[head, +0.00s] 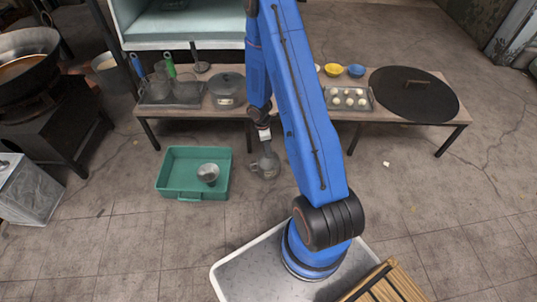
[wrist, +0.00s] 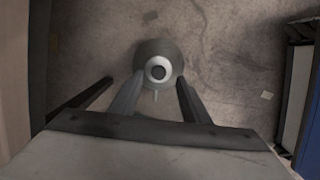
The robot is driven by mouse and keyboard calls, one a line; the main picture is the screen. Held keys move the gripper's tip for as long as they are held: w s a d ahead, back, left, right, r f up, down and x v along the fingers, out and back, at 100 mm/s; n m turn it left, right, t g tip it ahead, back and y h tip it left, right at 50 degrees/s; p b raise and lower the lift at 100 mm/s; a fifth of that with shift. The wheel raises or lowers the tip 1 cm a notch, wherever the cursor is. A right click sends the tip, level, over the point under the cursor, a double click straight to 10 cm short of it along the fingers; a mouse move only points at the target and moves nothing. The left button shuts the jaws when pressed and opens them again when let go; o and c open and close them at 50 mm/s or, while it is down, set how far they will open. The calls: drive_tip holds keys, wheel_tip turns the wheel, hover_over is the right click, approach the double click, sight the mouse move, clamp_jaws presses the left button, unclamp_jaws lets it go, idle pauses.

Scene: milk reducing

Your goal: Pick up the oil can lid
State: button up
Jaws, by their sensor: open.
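In the wrist view, a round grey oil can (wrist: 153,48) shows from above. What looks like its lid is a pale ring with a dark centre (wrist: 158,72). My gripper (wrist: 157,85) is open, with one finger on each side of the can's near part. The lid lies between and just beyond the fingertips, and I cannot tell if the fingers touch anything. In the head view, my gripper (head: 264,138) points down in front of the table. A grey can-like shape (head: 265,168) shows just below it, its upper part partly covered by the gripper.
A green tray (head: 173,181) with a metal pot (head: 208,173) in it stands on the floor at left. The long table (head: 300,113) behind carries a lidded pot (head: 227,91), a tray of pale round items (head: 348,98) and a large dark lid (head: 413,95). Floor at right is mostly clear.

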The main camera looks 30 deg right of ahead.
drive_tip(key=shift+d+f, duration=0.15)
drive_tip(key=shift+f, duration=0.7)
drive_tip(key=shift+d+f, duration=0.15)
drive_tip(key=shift+f, duration=0.65)
clamp_jaws()
